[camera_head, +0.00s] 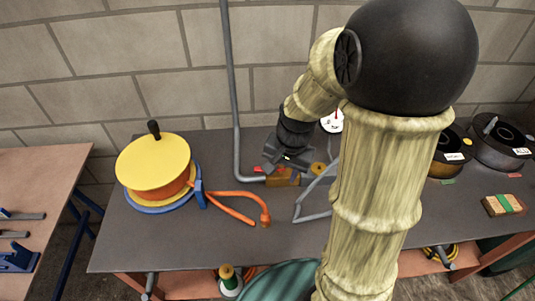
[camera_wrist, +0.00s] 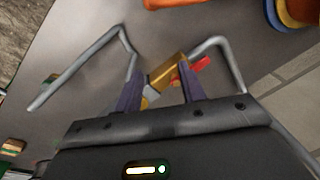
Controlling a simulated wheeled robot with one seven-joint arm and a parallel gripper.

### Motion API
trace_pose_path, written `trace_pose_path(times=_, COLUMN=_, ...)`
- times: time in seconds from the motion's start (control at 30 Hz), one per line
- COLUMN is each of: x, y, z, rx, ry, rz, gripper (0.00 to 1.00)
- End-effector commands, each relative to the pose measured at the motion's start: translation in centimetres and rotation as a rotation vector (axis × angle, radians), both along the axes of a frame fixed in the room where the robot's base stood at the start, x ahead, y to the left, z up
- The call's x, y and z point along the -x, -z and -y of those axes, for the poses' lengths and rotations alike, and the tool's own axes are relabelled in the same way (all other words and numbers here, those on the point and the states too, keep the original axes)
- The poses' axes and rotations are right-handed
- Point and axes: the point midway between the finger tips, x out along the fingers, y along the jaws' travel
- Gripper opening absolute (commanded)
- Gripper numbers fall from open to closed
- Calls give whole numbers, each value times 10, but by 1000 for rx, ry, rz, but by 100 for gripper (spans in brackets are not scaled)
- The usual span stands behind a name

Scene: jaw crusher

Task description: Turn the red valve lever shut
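The brass valve (camera_head: 284,178) sits on the grey bench top at the end of a grey pipe, low in front of the wall. In the wrist view the brass valve body (camera_wrist: 167,72) shows between and beyond my fingers. The red lever (camera_wrist: 200,66) shows past the tip of the right finger, pointing right; in the head view it is mostly hidden by my gripper. My gripper (camera_wrist: 160,72) is open, its two dark fingers apart, close to the valve. I cannot tell whether a finger touches the lever.
A yellow and blue hose reel (camera_head: 153,163) with an orange hose (camera_head: 240,205) stands to the left. A grey pipe (camera_head: 231,90) runs up the wall. A bent grey rod (camera_head: 312,198) and a white gauge (camera_head: 332,123) are nearby. Dark round parts (camera_head: 497,142) lie at right.

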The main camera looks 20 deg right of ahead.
Motion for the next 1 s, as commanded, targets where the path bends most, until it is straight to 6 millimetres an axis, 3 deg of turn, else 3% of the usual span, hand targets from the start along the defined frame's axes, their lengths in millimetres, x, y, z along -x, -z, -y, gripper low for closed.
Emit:
trace_pose_path(times=0.03, x=-13, y=-23, z=9, rx=-45, ry=144, rz=-32, gripper=40)
trace_pose_path(times=0.1, x=-30, y=-37, z=18, rx=-115, ry=350, rz=-79, gripper=40)
trace_pose_path(times=0.3, x=-72, y=-71, z=43, rx=-307, ry=858, rz=-220, gripper=40)
trace_pose_path(times=0.4, x=-83, y=-78, z=50, rx=-366, ry=1002, rz=-272, gripper=40)
trace_pose_path(times=0.83, x=-88, y=-78, z=52, rx=-391, ry=1068, rz=-295, gripper=40)
trace_pose_path(times=1.0, x=-88, y=-68, z=48, rx=-390, ry=1066, rz=-298, gripper=40)
